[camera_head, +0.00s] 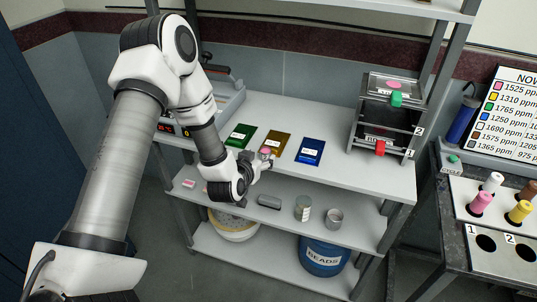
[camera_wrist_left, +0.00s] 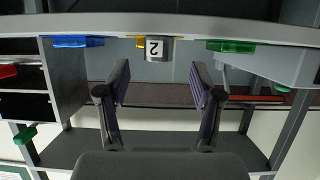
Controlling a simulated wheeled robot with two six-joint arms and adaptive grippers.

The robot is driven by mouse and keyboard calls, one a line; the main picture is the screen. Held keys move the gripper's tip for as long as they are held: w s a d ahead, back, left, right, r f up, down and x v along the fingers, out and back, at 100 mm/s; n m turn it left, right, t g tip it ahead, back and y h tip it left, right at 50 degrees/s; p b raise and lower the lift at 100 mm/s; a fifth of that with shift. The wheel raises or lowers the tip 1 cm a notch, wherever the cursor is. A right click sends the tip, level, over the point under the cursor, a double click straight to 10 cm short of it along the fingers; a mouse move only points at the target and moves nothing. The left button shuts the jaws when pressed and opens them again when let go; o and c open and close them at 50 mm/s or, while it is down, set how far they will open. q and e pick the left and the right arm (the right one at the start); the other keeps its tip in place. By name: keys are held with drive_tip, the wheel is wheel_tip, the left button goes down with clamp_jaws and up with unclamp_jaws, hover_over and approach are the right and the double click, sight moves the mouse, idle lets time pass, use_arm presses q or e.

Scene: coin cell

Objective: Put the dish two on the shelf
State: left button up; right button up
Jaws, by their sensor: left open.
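Dish two (camera_wrist_left: 158,50) is a small metallic cylinder with a "2" label. It stands on the worktop (camera_head: 345,180) near the front of the yellow pad, seen upside down in the left wrist view. In the head view the dish (camera_head: 266,152) shows pink on top, partly hidden by my gripper. My left gripper (camera_head: 262,165) is open just in front of it. In the left wrist view its two fingers (camera_wrist_left: 160,80) stand apart, with the dish beyond the fingertips and between them. The cabinet with shelf levels (camera_head: 382,115) labelled 1 and 2 stands at right. My right gripper is out of view.
Green (camera_head: 240,136), yellow (camera_head: 279,141) and blue (camera_head: 309,151) pads lie in a row. Metal cups (camera_head: 303,207) stand on the lower deck. A cabinet has red (camera_head: 381,148) and green (camera_head: 396,99) handles. The worktop between blue pad and cabinet is clear.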

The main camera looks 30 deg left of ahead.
sight(264, 155)
use_arm(q)
drive_tip(key=p+x, duration=0.1)
drive_tip(key=x, duration=0.3)
drive_tip(key=shift+w+f, duration=0.25)
drive_tip(key=shift+w, duration=0.1)
drive_tip(key=shift+w+f, duration=0.1)
drive_tip(key=c, duration=0.4)
clamp_jaws()
